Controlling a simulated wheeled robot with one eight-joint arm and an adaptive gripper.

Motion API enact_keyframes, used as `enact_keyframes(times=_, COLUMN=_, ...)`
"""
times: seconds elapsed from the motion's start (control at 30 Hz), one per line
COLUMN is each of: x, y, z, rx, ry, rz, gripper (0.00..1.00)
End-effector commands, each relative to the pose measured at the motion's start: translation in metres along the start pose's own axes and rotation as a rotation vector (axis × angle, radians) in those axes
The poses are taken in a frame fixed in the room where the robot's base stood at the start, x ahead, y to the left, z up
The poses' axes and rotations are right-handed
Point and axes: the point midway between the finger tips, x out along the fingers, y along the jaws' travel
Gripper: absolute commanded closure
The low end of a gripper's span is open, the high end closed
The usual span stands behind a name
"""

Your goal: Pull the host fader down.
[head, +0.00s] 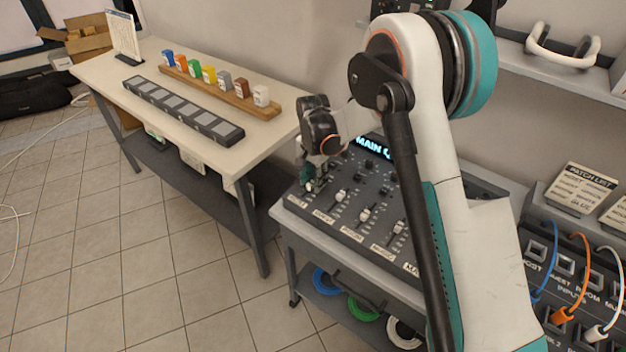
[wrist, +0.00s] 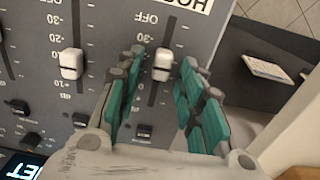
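The host fader (wrist: 162,62) has a white cap on a dark vertical slot, seen in the wrist view below the OFF and 30 marks. A partly cut-off label starting "HO" (wrist: 192,4) sits at the slot's top end in that view. My gripper (wrist: 163,68) is open, with one green-padded finger on each side of the cap and a small gap showing on both sides.
Neighbouring fader caps (head: 341,195) stand to the right, the nearest also in the wrist view (wrist: 71,63). A patch panel (head: 560,265) with cables is at right.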

Motion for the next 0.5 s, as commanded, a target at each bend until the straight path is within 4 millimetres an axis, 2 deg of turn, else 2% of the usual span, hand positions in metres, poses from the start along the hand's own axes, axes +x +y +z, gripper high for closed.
enact_keyframes(times=0.23, x=0.0003, y=0.0000, z=0.0001, rx=0.000, ry=0.000, rz=0.000, gripper=0.65)
enact_keyframes(times=0.4, x=0.0002, y=0.0000, z=0.0000, rx=0.000, ry=0.000, rz=0.000, gripper=1.00)
enact_keyframes(times=0.5, x=0.0002, y=0.0000, z=0.0000, rx=0.000, ry=0.000, rz=0.000, gripper=1.00)
